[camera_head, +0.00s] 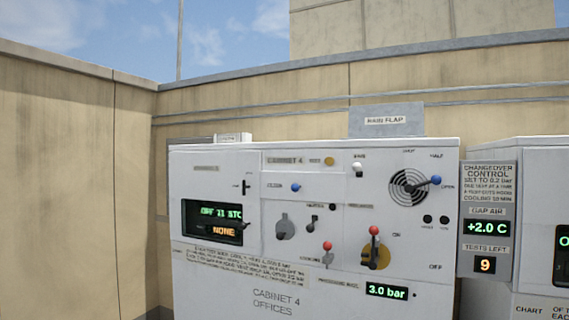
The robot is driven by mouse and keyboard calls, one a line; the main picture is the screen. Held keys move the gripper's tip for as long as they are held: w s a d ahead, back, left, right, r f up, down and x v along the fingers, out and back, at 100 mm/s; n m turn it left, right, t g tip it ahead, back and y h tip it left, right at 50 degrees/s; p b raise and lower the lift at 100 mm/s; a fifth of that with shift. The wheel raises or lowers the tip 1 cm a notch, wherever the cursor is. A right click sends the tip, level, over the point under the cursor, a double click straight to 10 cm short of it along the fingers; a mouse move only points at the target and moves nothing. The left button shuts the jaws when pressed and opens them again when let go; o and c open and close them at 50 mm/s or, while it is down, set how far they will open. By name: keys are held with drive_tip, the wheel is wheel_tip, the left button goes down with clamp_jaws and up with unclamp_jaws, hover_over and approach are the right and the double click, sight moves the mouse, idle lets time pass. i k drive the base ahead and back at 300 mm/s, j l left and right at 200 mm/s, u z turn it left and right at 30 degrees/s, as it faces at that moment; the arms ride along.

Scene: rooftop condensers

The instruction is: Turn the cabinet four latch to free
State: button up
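The white cabinet 4 (225,298) stands ahead, lettered "CABINET 4 OFFICES". A small black slider (245,187) is at upper left. The labels are too small to tell which control is the latch or where it is set. My gripper is not in view.
A dark display (212,221) shows "NONE"; a green readout (387,291) shows 3.0 bar. A changeover control panel (488,190) at right reads +2.0 C and 9 tests left. Another white cabinet (540,200) stands at the right edge. Tan walls (70,170) enclose the left and back.

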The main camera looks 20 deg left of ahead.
sight(244, 187)
drive_tip(key=u, duration=1.35)
